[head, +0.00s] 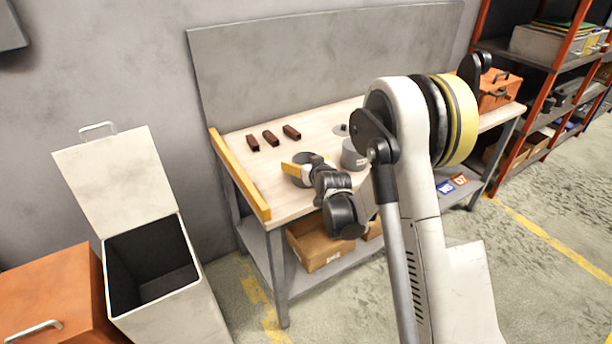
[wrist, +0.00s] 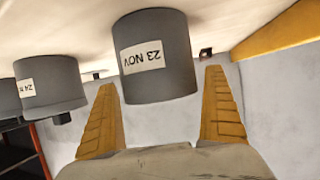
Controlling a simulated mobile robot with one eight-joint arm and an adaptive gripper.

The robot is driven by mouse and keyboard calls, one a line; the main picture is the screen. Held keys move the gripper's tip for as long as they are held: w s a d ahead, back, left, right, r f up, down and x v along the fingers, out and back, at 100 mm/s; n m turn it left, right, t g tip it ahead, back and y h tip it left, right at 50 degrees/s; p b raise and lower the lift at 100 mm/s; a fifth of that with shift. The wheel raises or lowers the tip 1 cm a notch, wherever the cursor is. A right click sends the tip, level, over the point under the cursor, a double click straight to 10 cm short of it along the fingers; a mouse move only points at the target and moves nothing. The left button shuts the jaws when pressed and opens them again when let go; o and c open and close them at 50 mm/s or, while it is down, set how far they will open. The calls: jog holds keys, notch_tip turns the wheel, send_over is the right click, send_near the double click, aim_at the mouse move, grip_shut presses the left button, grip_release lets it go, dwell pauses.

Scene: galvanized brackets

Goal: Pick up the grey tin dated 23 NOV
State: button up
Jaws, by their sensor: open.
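The grey tin labelled 23 NOV (wrist: 157,58) stands on the bench and appears inverted in the wrist view. It lies between the two yellow fingers of my gripper (wrist: 160,80), with a visible gap on both sides. My gripper is open and holds nothing. In the head view the gripper (head: 296,168) is low over the bench's left part, and a grey tin (head: 298,181) there is partly hidden by it. Another grey tin (wrist: 50,82), whose label looks like 24 N with the rest cut off, stands to the left in the wrist view.
A further grey tin (head: 354,155) stands right of the gripper on the bench (head: 235,145). Three dark brown blocks (head: 271,138) lie behind. A yellow rail (head: 240,175) edges the bench's left side. An open white bin (head: 165,300) stands left on the floor.

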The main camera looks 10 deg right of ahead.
jog(key=c, duration=1.4)
jog(key=shift+o, duration=0.2)
jog(key=shift+r, duration=0.15)
